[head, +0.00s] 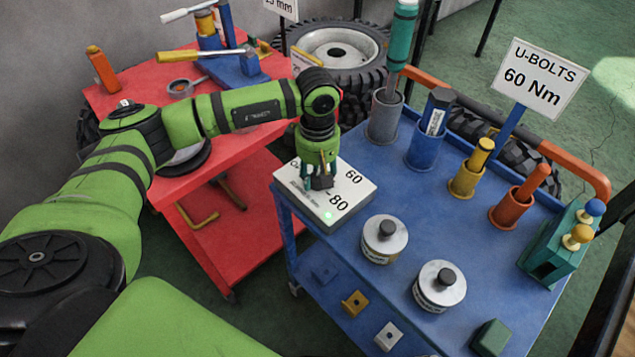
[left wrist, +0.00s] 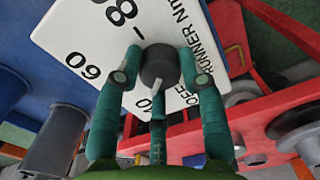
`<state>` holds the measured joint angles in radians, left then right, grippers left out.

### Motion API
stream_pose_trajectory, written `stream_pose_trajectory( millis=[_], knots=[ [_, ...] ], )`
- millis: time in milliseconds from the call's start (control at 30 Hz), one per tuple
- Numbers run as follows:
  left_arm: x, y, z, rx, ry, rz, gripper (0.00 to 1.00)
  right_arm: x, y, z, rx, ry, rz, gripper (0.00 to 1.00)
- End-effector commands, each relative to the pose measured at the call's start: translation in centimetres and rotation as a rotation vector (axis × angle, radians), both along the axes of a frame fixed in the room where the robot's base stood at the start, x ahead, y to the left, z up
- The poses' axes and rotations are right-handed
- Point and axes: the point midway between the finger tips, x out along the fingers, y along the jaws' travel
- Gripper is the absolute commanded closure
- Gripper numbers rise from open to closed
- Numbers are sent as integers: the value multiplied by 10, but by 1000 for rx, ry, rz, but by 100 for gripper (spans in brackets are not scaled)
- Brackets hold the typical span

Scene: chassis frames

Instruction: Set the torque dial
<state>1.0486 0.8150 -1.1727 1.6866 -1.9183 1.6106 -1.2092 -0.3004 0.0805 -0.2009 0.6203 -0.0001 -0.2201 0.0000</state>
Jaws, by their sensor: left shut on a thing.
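The torque dial is a white box (head: 340,207) at the near left corner of the blue cart, with black numbers, 60 and 80 readable, and a small lit green light. In the left wrist view its white face (left wrist: 75,38) carries a dark round knob (left wrist: 158,66) with a pale pointer mark toward the bottom of the picture; the number beside it is partly hidden. My left gripper (head: 319,182) points down over the box, its green fingers (left wrist: 158,74) shut on the knob's two sides. The sign (head: 540,78) reads "U-BOLTS 60 Nm". My right gripper is not in view.
The blue cart (head: 385,172) holds two silver-topped canisters (head: 385,238), several coloured cups with tools (head: 467,170) and a green block holder (head: 555,250). A red cart (head: 180,185) stands left, with a blue vise (head: 235,65). Tires stand behind.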

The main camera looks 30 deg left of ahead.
Motion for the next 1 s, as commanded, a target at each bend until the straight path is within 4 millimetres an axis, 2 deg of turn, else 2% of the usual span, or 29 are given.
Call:
stream_pose_trajectory(
  millis=[33, 300, 867, 900, 933, 967, 1000],
  knots=[
    [-1, 0, -6, 3, 3, -30, 93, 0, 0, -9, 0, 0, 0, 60],
    [-2, 0, -4, 2, 6, -137, 93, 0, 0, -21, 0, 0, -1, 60],
    [-2, 0, -2, 2, 8, -168, 93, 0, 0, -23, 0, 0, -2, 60],
    [-2, 0, -2, 2, 8, -168, 56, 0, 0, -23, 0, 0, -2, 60],
    [-2, 0, -2, 2, 8, -168, 44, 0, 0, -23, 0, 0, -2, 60],
    [-2, 0, -2, 1, 8, -168, 36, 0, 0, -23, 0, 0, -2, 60],
    [-2, 0, -2, 1, 7, -167, 36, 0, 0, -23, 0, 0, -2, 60]
  ],
)
